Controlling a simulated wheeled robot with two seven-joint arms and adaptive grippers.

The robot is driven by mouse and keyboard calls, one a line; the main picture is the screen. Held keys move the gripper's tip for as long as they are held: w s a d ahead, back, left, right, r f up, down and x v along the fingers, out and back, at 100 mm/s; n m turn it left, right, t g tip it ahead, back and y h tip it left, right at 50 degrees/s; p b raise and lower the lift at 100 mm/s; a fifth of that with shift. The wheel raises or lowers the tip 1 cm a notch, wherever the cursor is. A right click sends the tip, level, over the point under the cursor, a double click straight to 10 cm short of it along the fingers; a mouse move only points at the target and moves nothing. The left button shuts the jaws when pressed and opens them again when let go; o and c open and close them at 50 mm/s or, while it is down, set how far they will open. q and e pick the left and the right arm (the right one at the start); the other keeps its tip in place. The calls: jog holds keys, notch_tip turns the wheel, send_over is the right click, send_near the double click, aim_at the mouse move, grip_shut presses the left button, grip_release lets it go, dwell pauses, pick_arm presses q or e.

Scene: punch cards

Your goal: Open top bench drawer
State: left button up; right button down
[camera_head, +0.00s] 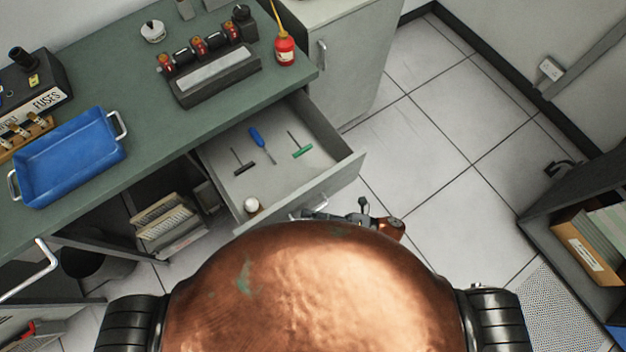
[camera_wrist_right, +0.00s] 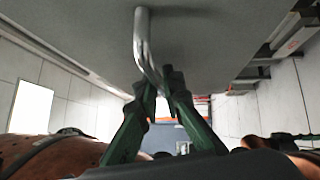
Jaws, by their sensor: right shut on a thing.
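The top bench drawer (camera_head: 345,171) is pulled out from under the green bench. In it lie a blue screwdriver (camera_head: 262,145), a black T-handled tool (camera_head: 243,162), a green T-handled tool (camera_head: 300,145) and a small white round item (camera_head: 252,206). My right gripper (camera_head: 316,213) is at the drawer's front, partly hidden by my copper-coloured body. In the right wrist view the green fingers (camera_wrist_right: 163,82) are shut on the metal drawer handle (camera_wrist_right: 143,40). My left gripper is not in view.
The green bench top (camera_head: 140,120) holds a blue tray (camera_head: 68,157), a fuse box (camera_head: 35,88), a dark rack (camera_head: 212,75) and a red oil can (camera_head: 284,48). A grey cabinet (camera_head: 345,60) stands beyond the drawer. Tiled floor (camera_head: 440,130) is clear to the right; a dark shelf (camera_head: 580,200) stands at the right edge.

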jog(key=shift+s+d, duration=0.2)
jog(key=shift+s, duration=0.1)
jog(key=c, duration=2.1)
grip_release()
jog(key=v, duration=1.2)
jog(key=shift+w, duration=0.1)
